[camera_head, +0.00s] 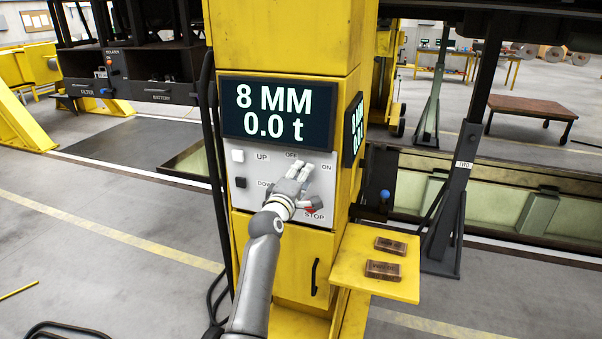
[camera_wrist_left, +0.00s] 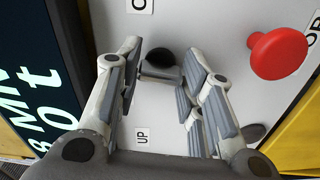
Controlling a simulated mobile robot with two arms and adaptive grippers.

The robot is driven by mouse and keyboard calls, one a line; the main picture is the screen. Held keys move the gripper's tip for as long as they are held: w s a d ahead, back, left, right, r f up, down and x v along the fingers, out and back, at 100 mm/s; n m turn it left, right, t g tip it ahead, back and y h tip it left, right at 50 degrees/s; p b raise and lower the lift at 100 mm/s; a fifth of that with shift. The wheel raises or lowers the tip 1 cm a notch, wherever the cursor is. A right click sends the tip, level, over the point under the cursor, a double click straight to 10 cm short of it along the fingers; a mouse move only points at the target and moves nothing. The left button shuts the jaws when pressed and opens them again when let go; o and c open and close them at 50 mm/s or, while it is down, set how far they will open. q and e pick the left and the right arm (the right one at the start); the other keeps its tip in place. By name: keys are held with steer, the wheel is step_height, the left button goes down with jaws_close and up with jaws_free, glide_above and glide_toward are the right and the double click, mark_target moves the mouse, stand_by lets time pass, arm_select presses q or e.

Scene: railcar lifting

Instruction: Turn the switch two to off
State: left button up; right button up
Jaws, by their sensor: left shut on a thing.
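The yellow column carries a grey control panel (camera_head: 240,212) with OFF and ON labels for a rotary switch. My left gripper (camera_head: 300,172) is at the panel and covers most of this switch in the head view. In the left wrist view, the dark round switch (camera_wrist_left: 160,57) shows between the fingers of my left gripper (camera_wrist_left: 163,75), which is shut on its handle. The handle's exact direction is hard to tell. No number for this switch is visible. My right gripper is not in view.
A red stop button (camera_wrist_left: 278,53) sits close beside the gripper. A display (camera_head: 278,112) above reads 8 MM and 0.0 t. A yellow shelf (camera_head: 350,257) with two brown blocks juts out at lower right. A dark post (camera_head: 455,200) labelled TWO stands further right.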

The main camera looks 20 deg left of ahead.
arm_select(q)
steer(key=shift+n+p, duration=0.3)
steer(key=shift+n, duration=0.6)
steer(key=shift+f, duration=0.1)
steer(key=o, duration=1)
